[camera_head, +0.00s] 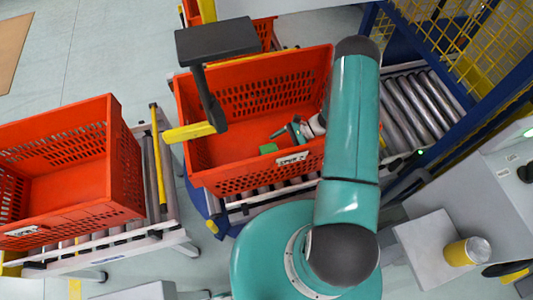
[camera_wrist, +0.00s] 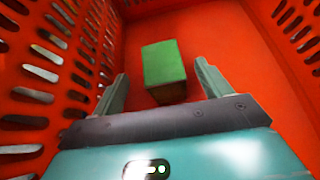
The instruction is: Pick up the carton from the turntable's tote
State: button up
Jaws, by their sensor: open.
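A green carton (camera_wrist: 165,66) lies on the floor of an orange tote in the wrist view. It shows as a small green patch (camera_head: 268,148) in the head view, partly hidden by the tote's near wall. My gripper (camera_wrist: 162,82) is open, with one finger on each side of the carton's near part in the picture. I cannot tell how far above the carton the fingertips are. In the head view my gripper (camera_head: 290,130) reaches down inside the middle tote (camera_head: 203,172), which stands on a roller stand. The carton is just left of it there.
Another orange tote (camera_head: 125,160), its visible floor bare, stands on rollers at the left. Perforated tote walls (camera_wrist: 50,75) rise close around my gripper. A blue-framed roller conveyor (camera_head: 425,105) lies at right.

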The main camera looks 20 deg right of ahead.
aim_at(274, 148)
jog(key=x, duration=0.5)
jog(key=shift+w+d+f, duration=0.15)
jog(key=shift+f, duration=0.05)
jog(key=c, duration=1.3)
jog(key=shift+r, duration=0.1)
